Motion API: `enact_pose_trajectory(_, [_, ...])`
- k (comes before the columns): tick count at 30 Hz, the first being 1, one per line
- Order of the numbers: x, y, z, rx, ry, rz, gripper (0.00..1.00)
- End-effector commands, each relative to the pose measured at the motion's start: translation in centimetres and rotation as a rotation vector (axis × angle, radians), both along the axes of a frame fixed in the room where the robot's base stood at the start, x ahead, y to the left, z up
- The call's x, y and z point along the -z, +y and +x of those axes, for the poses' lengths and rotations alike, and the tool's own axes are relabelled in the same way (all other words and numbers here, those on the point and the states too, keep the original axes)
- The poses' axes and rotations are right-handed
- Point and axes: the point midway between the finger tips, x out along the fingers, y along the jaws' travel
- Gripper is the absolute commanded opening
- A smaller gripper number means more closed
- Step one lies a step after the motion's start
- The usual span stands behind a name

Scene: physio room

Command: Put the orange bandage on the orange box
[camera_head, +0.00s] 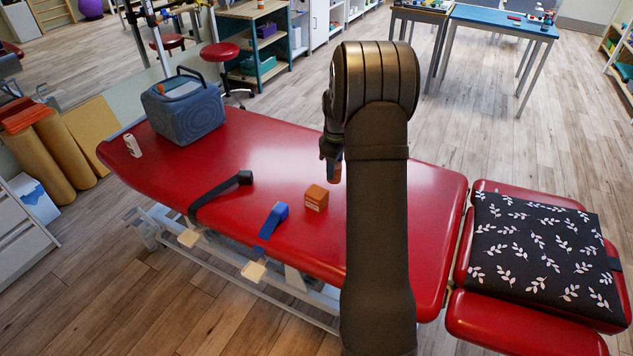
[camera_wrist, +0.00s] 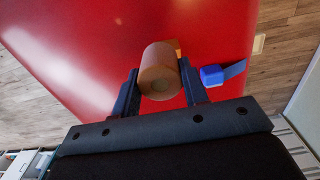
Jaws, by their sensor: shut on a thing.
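My gripper (camera_wrist: 160,92) is shut on the orange bandage (camera_wrist: 160,72), a brownish-orange roll between the two fingers in the wrist view. In the head view only a small part of the bandage (camera_head: 335,173) shows beneath my gripper (camera_head: 331,152), which my own arm partly covers. The bandage is held above the red treatment table. The orange box (camera_head: 316,198) sits on the table, a little left of and nearer than my gripper in the head view. In the wrist view the box (camera_wrist: 175,45) is mostly hidden behind the bandage, with one corner showing.
The red table (camera_head: 270,145) carries a blue strap roll (camera_head: 272,220), a black strap (camera_head: 220,190), a blue-grey bag (camera_head: 185,108) and a white bottle (camera_head: 132,146). A black leaf-patterned cushion (camera_head: 540,250) lies at the right. The table behind the box is clear.

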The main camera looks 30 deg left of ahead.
Motion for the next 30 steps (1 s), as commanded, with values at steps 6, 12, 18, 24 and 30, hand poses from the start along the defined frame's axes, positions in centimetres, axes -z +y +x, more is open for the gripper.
enact_pose_trajectory(6, [2.7, 4.5, -0.2, -0.002, -0.001, 0.000, 0.18])
enact_pose_trajectory(12, [3.6, 5.8, -0.2, 0.000, -0.001, 0.001, 0.18])
enact_pose_trajectory(18, [6.0, 5.8, -0.3, 0.001, 0.001, -0.001, 0.18])
enact_pose_trajectory(24, [7.5, 5.8, -0.2, 0.000, -0.002, 0.001, 0.18])
enact_pose_trajectory(30, [7.5, 5.8, -0.2, 0.000, -0.001, 0.001, 0.18])
